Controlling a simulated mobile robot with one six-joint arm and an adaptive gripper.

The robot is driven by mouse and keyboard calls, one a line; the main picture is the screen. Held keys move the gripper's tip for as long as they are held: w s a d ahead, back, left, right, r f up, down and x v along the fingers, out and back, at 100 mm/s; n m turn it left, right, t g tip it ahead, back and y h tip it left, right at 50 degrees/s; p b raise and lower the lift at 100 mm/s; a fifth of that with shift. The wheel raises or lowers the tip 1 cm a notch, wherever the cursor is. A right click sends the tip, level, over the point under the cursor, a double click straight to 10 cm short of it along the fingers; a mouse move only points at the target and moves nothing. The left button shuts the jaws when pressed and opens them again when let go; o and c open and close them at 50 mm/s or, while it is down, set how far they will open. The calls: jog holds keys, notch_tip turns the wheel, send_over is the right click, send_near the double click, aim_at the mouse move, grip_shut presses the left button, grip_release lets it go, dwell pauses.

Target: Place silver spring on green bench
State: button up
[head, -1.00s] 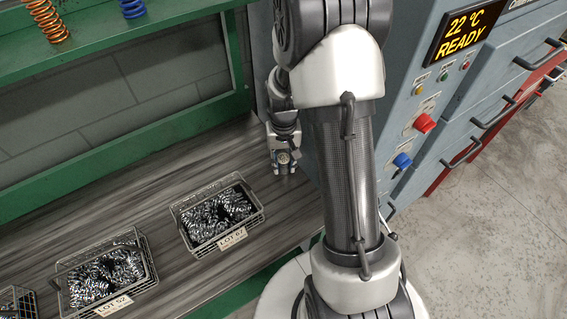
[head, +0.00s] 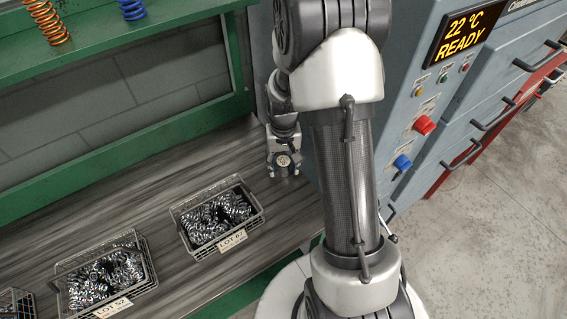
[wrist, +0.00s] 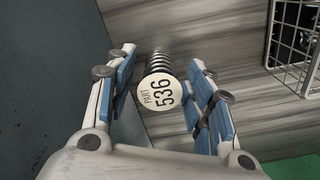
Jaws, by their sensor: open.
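The silver spring (wrist: 158,64) shows in the wrist view between my fingers, with a round pale tag reading PART 536 (wrist: 161,94) at its near end. My gripper (head: 284,172) is open over the far right part of the bench, with a finger on each side of the spring and gaps beside it. In the head view the tag (head: 284,160) shows at the gripper and the spring below it is hidden. The green bench has a grey wood-grain top (head: 130,190) and green frame (head: 130,150). The spring seems upright on the top, but its contact is hidden.
A wire basket of springs labelled LOT 67 (head: 232,239) stands left of my gripper, and another labelled LOT 52 (head: 112,308) is farther left. The grey-blue machine (head: 420,100) stands close on the right.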

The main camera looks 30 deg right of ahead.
notch_tip(320, 180, up, 12)
jog(key=p, duration=0.4)
notch_tip(320, 180, up, 13)
jog(key=n+t, duration=0.2)
send_over(283, 161)
jog(key=s+a, duration=0.6)
jog(key=a, duration=0.1)
jog(key=s+a+r+n+t, duration=0.1)
jog(key=s+a+r, duration=0.1)
jog(key=s, duration=0.5)
jog(key=s+a+r+n+t, duration=0.1)
jog(key=s+a+r, duration=0.2)
jog(key=s, duration=0.3)
jog(key=shift+s+a+n+t, duration=0.3)
jog(key=shift+s+a+n, duration=0.1)
jog(key=shift+a, duration=0.2)
